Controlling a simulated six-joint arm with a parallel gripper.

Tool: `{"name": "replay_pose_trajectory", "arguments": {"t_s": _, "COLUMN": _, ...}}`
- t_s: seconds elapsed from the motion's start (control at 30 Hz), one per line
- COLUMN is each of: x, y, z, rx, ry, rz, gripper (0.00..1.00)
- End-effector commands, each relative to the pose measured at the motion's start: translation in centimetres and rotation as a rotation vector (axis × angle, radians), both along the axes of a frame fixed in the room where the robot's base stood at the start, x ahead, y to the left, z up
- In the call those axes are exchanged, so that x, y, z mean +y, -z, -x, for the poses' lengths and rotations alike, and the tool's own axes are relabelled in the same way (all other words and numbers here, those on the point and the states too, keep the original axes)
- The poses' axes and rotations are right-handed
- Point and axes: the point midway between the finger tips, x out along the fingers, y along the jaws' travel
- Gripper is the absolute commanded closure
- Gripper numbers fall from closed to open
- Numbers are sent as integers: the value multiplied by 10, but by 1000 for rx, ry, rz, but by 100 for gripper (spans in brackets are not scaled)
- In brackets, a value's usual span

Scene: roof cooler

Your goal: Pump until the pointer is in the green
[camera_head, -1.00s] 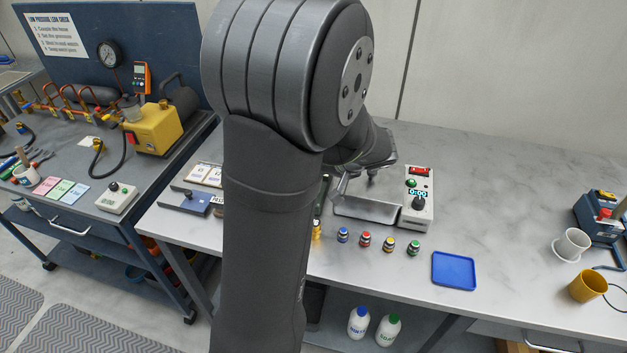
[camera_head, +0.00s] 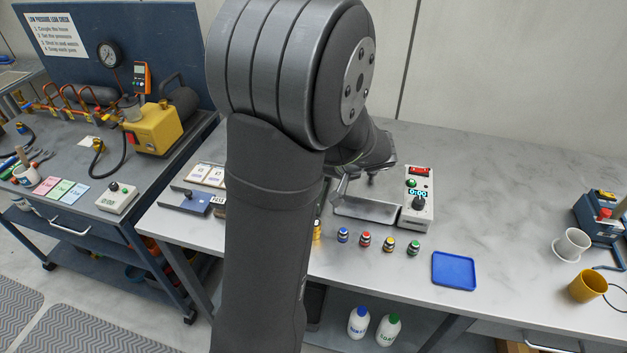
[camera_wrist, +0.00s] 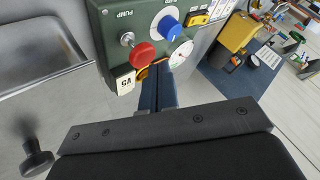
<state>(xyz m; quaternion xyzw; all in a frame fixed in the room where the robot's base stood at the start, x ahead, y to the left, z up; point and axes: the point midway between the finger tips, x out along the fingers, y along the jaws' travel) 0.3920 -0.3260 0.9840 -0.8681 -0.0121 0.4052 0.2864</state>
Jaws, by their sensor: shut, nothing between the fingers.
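A green pump box (camera_wrist: 112,30) marked PUMP shows in the wrist view. It has a red push knob (camera_wrist: 143,54) on a metal stem and a blue knob (camera_wrist: 168,28). A small white dial gauge (camera_wrist: 181,53) sits low on its face, partly behind my gripper. The pointer and any green band are too small to read. My gripper (camera_wrist: 157,73) is shut and empty, its fingertips just below the red knob and gauge in the picture. I cannot tell whether they touch the box. In the head view my arm hides the pump box.
A metal tray (camera_head: 365,209) and a timer box (camera_head: 418,213) stand right of my arm. Several small capped jars (camera_head: 365,240) line the front, with a blue tray (camera_head: 454,270) beside them. The bench's right middle is clear. A tag (camera_wrist: 125,82) hangs by the box.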

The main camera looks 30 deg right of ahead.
Motion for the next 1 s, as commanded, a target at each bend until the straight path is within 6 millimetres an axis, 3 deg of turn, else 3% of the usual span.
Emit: {"name": "replay_pose_trajectory", "arguments": {"t_s": 1.0, "x": 0, "y": 10, "z": 0, "rx": 0, "ry": 0, "rz": 0, "gripper": 100}}
